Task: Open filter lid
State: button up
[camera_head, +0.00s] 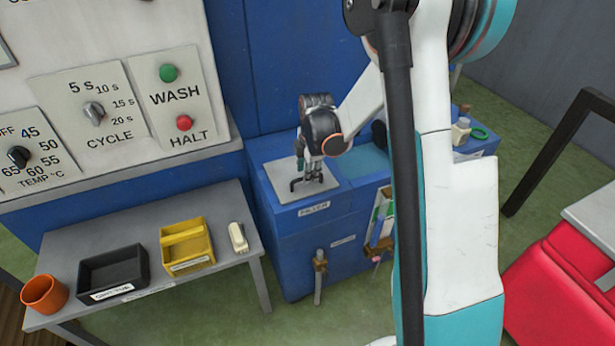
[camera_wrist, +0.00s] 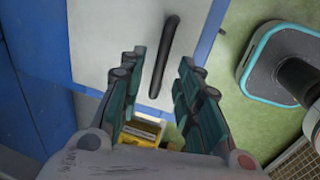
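The filter lid (camera_head: 281,187) is a flat pale grey plate on top of the blue filter box (camera_head: 290,225), whose front label reads FILTER. It lies flat and looks closed. A dark bar handle (camera_wrist: 165,52) stands out on the lid (camera_wrist: 100,40) in the wrist view. My gripper (camera_head: 310,177) is over the lid, close to the handle. In the wrist view my gripper (camera_wrist: 157,80) is open, with the handle seen in the gap between its two fingers. Whether the fingers are level with the handle or above it, I cannot tell.
A grey side table at left holds an orange cup (camera_head: 44,294), a black bin (camera_head: 113,272), a yellow bin (camera_head: 187,245) and a small white item (camera_head: 238,237). The control panel (camera_head: 95,110) rises behind it. A red unit (camera_head: 560,285) stands at right.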

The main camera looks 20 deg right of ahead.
jog(key=shift+w+f, duration=0.15)
jog(key=shift+f, duration=0.7)
grip_shut()
